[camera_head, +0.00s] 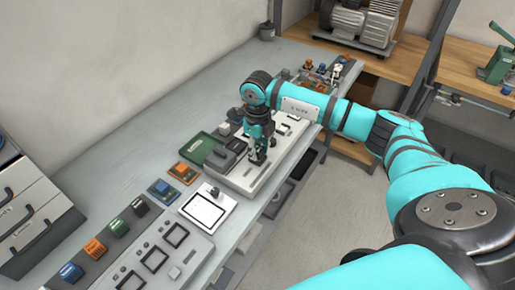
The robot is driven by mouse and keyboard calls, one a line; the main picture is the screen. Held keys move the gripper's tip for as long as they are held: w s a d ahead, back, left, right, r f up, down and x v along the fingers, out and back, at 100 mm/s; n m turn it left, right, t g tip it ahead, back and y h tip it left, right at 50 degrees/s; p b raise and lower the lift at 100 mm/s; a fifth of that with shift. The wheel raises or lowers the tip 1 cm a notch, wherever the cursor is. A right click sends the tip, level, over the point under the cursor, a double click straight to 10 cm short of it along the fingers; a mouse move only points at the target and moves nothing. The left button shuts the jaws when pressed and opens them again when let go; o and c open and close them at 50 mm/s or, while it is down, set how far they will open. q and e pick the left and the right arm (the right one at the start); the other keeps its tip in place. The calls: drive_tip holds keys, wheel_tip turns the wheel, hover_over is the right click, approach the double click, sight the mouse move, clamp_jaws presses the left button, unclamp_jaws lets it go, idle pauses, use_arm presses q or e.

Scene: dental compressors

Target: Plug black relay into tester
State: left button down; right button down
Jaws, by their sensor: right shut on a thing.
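My right gripper (258,156) points down over a white device (240,183) on the bench, which looks like the tester. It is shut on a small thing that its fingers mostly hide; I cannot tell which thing. A grey block (221,158) sits on the device just left of the gripper. A black relay-like block (140,206) stands at the far end of a row on a dark strip, with green (117,227), orange (95,248) and blue (71,272) blocks. My left gripper is not in view.
Drawers (30,215) stand at left; a compressor (360,22) stands at the back.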

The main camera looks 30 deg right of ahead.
drive_tip(key=shift+f, duration=0.2)
drive_tip(key=c, duration=0.6)
unclamp_jaws()
drive_tip(key=shift+r, duration=0.15)
drive_tip(key=shift+r+p, duration=2.15)
drive_tip(key=shift+r, duration=1.3)
